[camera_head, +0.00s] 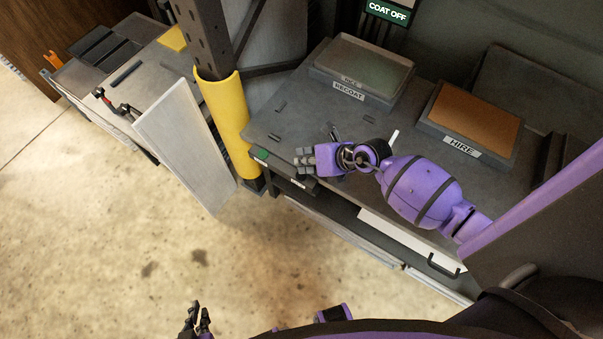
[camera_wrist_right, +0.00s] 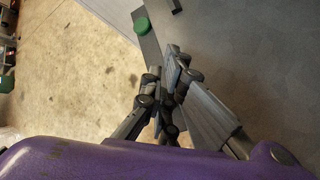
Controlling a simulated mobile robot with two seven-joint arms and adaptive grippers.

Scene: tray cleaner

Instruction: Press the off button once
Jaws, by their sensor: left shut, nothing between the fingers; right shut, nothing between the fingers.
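A round green button (camera_head: 262,154) sits on a dark strip at the front left edge of the grey worktable (camera_head: 285,132). It also shows in the right wrist view (camera_wrist_right: 142,26), past my fingertips. No lettering is readable on it, so I cannot tell if it is the off button. My right gripper (camera_head: 303,160) is shut and empty, at the table's front edge, a little right of the green button and apart from it. The gripper hides part of the strip. My left gripper (camera_head: 196,320) is shut and empty, low at the bottom of the head view.
A RECOAT tray (camera_head: 325,72) and a HIRE tray (camera_head: 432,121) stand on the worktable. A yellow-sleeved post (camera_head: 226,118) rises just left of the button. A green COAT OFF sign (camera_head: 388,12) hangs behind. Open floor (camera_head: 110,215) lies in front.

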